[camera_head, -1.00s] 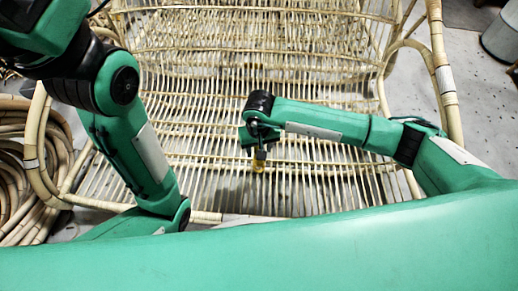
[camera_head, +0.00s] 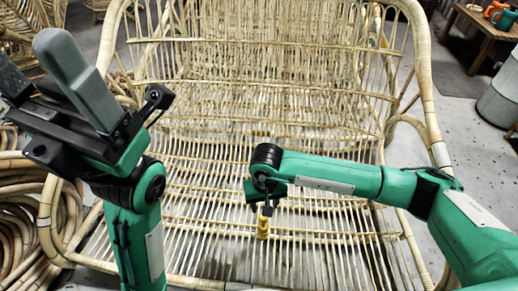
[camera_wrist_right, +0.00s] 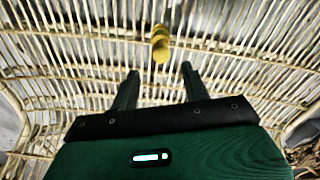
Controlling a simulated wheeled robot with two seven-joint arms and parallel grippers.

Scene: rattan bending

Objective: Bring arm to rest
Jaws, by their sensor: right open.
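My right arm reaches in from the right in the head view, and its gripper (camera_head: 266,208) points down over the rattan seat (camera_head: 190,190). In the right wrist view the two fingers (camera_wrist_right: 160,75) are apart with nothing between them. A small yellow thing (camera_wrist_right: 160,45) lies just beyond the fingertips; it also shows in the head view (camera_head: 263,228) below the gripper. I cannot tell whether they touch. My left gripper (camera_head: 28,55) is raised at the upper left, its fingers apart and empty, partly cut off by the frame edge.
The rattan frame's curved back (camera_head: 270,50) and side rail (camera_head: 430,100) surround the right arm. Coiled rattan canes (camera_head: 20,210) lie at the left. A grey bin (camera_head: 500,95) and a wooden table (camera_head: 480,28) with cups stand at the right.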

